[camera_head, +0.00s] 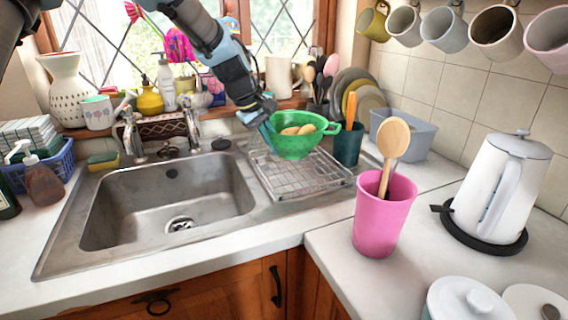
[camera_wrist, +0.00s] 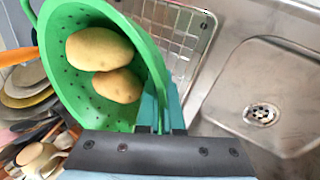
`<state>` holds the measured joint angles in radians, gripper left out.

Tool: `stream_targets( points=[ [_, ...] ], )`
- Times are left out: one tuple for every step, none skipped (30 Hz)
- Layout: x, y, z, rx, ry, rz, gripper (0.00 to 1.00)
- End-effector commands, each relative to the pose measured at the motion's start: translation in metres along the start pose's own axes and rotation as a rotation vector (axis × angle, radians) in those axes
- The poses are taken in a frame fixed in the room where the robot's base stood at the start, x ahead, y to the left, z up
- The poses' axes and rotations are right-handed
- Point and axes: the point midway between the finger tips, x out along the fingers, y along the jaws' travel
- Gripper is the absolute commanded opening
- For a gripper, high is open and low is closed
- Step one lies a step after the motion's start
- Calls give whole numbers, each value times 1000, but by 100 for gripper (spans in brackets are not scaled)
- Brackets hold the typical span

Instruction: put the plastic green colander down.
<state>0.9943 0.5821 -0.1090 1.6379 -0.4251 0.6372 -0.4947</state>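The green colander (camera_head: 300,142) is held up above the metal drainer beside the sink, with potatoes inside. In the wrist view the colander (camera_wrist: 70,95) shows its perforated inside and two potatoes (camera_wrist: 100,50). My gripper (camera_head: 266,130) is at the colander's left rim. In the wrist view my gripper's teal fingers (camera_wrist: 160,110) are closed on the rim. The wire draining rack (camera_head: 300,180) lies below the colander and looks empty. A gap seems to separate colander and rack, but its size is hard to judge.
The empty sink (camera_head: 170,205) is left of the rack. A dark green utensil pot (camera_head: 349,144) stands close to the colander's right handle. A grey-blue basin (camera_head: 405,135) and plates are behind.

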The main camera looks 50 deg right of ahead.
Motion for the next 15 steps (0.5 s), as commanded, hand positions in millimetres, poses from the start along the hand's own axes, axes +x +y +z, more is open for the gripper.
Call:
stream_targets(
  points=[
    [7,-3,0,-3,-2,-1,0],
    [12,-6,0,-3,-3,-1,0],
    [17,-8,0,-2,-2,0,0],
    [21,-10,0,-2,-2,0,0],
    [24,-11,0,-2,-1,0,0],
    [27,-12,0,-1,1,1,0],
    [29,-13,0,-1,1,2,0],
    [30,-14,0,0,1,2,0],
    [33,-15,0,0,0,2,0],
    [35,-16,0,0,0,1,0],
    [37,-18,0,-1,0,1,0],
    [41,-20,0,-3,-1,0,0],
    [45,-22,0,-3,-2,0,0],
    [49,-23,0,-3,-1,0,0],
    [54,-26,0,-3,-2,0,0]
  ],
)
